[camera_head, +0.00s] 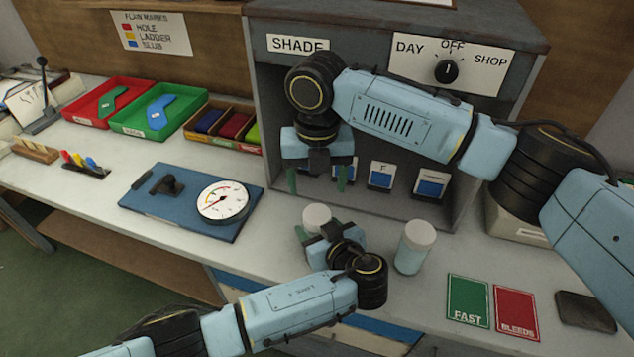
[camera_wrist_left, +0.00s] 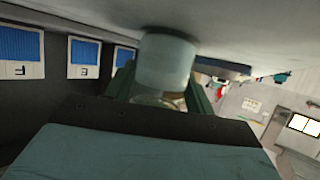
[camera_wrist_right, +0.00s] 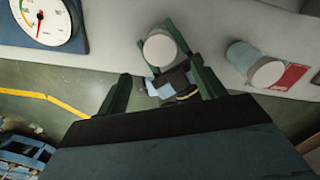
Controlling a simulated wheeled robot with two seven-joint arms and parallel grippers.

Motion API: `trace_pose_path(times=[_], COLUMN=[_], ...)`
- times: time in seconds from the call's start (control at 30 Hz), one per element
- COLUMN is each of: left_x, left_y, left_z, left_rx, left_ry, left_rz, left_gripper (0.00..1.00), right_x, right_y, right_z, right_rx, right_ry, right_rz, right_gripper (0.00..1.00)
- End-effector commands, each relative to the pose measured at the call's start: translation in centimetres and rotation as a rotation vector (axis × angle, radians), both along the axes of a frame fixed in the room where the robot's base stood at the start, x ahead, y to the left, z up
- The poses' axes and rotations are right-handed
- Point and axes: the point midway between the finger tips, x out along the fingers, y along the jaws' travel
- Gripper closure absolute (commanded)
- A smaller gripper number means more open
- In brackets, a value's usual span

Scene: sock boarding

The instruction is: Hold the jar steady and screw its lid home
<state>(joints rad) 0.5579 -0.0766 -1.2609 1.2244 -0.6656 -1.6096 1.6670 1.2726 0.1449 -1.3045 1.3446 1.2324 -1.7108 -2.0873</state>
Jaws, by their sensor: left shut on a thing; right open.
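A small jar with a white lid (camera_head: 316,214) stands on the bench, and my left gripper (camera_head: 317,232) is shut around it. In the left wrist view the jar (camera_wrist_left: 166,65) sits between the green fingers. I cannot tell how far the lid is turned down. The left gripper hides much of the jar in the head view.
A second white-lidded jar (camera_head: 413,247) stands close at the right. A dial gauge (camera_head: 222,202) on a blue board (camera_head: 150,205) lies left. The shade cabinet (camera_head: 260,120) rises behind. Green (camera_head: 468,302) and red (camera_head: 516,313) cards lie at the front right.

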Motion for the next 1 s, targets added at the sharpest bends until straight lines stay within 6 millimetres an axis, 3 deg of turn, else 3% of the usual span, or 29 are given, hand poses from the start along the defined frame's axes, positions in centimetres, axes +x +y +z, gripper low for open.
trace_pose_path(times=[0.27,0.7,1.0], left_x=[0.0,0.0,0.0], left_y=[0.0,0.0,0.0], left_z=[0.0,0.0,0.0], left_rx=[0.0,0.0,0.0], left_ry=[-0.001,-0.001,-0.001], left_rz=[0.0,0.0,0.0], left_gripper=[1.0,1.0,1.0], right_x=[0.0,0.0,0.0], right_y=[0.0,0.0,0.0], right_z=[-1.2,-7.3,-8.1], right_rx=[-0.001,0.0,0.0], right_ry=[0.001,0.002,0.0], right_rz=[-0.003,-0.005,-0.005], right_gripper=[0.31,0.31,0.31])
